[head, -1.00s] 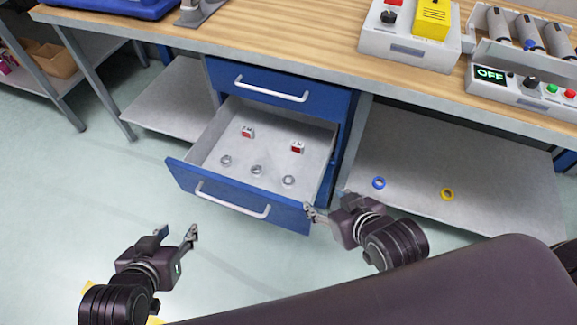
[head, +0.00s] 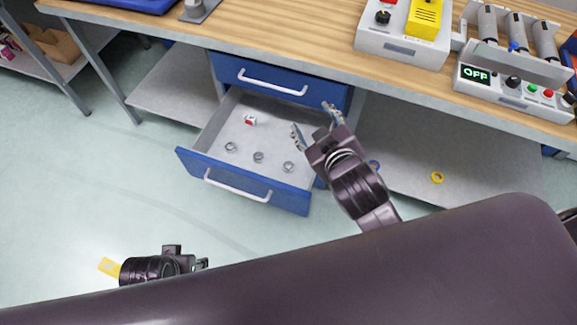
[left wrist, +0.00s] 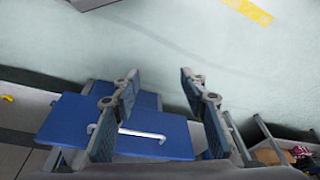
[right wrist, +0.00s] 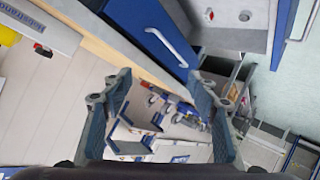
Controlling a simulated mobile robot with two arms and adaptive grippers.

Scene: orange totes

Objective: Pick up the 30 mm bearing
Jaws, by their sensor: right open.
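Three grey metal ring-shaped bearings lie in a row in the open drawer: left (head: 231,146), middle (head: 258,157) and right (head: 288,167). Their sizes are too small to read, so I cannot tell which is the 30 mm one. One bearing (right wrist: 245,15) also shows in the right wrist view. My right gripper (head: 314,120) is open and empty, above the drawer's right back part, apart from the bearings. My left gripper (head: 203,264) is low at the front left, far from the drawer; the left wrist view shows its fingers (left wrist: 162,82) apart and empty.
The blue-fronted drawer (head: 240,182) is pulled out under the wooden bench (head: 290,50); a closed drawer (head: 270,78) is above it. A red-white tag (head: 250,120) stands in it. A blue ring (head: 374,164) and yellow ring (head: 437,177) lie on the lower shelf.

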